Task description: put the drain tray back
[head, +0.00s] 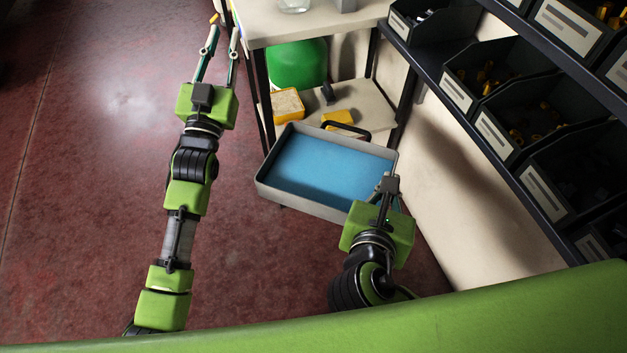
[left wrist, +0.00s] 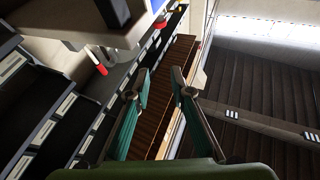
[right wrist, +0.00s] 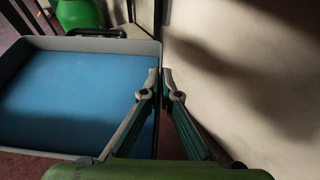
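The drain tray (head: 318,172) is a shallow grey tray with a blue inside and a dark handle at its far side. It sits in front of the bench's lower shelf, and it also shows in the right wrist view (right wrist: 75,95). My right gripper (head: 389,183) is at the tray's right wall. In the right wrist view its fingertips (right wrist: 160,77) are close together, one on each side of the rim, and look closed on it. My left gripper (head: 223,38) is open and empty, left of the bench. What supports the tray underneath is hidden.
A bench (head: 290,28) stands behind the tray, with a green container (head: 298,65), a yellow box (head: 288,105) and a yellow item (head: 338,119) below its top. Shelves of dark bins (head: 500,75) line the right wall. The red floor (head: 90,180) at left is clear.

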